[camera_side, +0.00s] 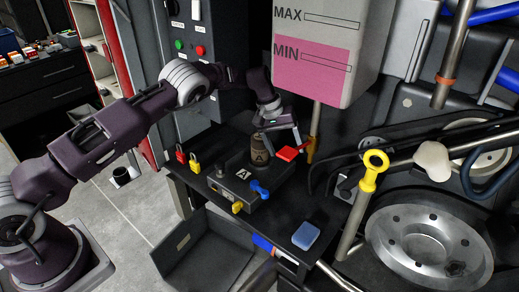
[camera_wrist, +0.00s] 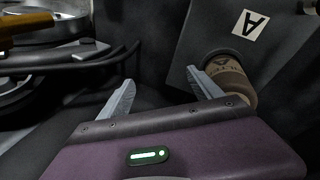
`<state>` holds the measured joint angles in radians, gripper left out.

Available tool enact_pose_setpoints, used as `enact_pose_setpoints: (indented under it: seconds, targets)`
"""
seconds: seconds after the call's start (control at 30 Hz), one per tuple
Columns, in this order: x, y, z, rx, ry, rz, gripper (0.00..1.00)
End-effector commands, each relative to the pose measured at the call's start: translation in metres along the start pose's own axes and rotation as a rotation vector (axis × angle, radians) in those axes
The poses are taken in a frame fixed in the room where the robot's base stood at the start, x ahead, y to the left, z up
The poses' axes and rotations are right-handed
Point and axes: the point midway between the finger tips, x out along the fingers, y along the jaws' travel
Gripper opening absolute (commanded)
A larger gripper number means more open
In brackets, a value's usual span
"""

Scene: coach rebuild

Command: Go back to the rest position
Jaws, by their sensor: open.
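My gripper (camera_side: 282,138) is open at the end of my arm, above the dark work shelf (camera_side: 318,205). In the wrist view its two grey fingers (camera_wrist: 160,78) stand apart with nothing gripped between them. A brown cylinder (camera_side: 258,155) marked A stands on a dark box, close beside my gripper. It also shows in the wrist view (camera_wrist: 232,75), partly behind the right finger. I cannot tell whether that finger touches it. The white A label (camera_side: 243,175) lies on the box beside the cylinder.
A red part (camera_side: 290,153) is just below and right of my gripper. Red (camera_side: 180,153) and yellow (camera_side: 195,167) padlocks, a blue handle (camera_side: 259,188) and a blue block (camera_side: 306,235) are nearby. A MAX/MIN tank (camera_side: 315,65) hangs close behind; a pulley wheel (camera_side: 425,245) is right.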

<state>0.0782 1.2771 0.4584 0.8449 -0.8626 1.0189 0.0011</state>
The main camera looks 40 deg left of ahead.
Motion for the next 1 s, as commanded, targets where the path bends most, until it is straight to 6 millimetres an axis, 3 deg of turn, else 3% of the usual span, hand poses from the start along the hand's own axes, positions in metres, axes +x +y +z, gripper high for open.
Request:
enact_pose_setpoints:
  seconds: [0.27,0.5,0.6,0.8,1.0]
  targets:
    - [-0.036,-0.029,-0.011,-0.813,0.050,-0.055,0.76]
    - [-0.076,-0.060,-0.019,-1.678,0.149,-0.058,0.76]
    - [-0.088,-0.068,-0.021,-1.918,0.180,-0.045,0.76]
    - [-0.092,-0.076,-0.022,-2.114,0.205,-0.033,0.76]
    - [-0.061,-0.081,-0.023,-2.119,0.206,-0.035,0.76]
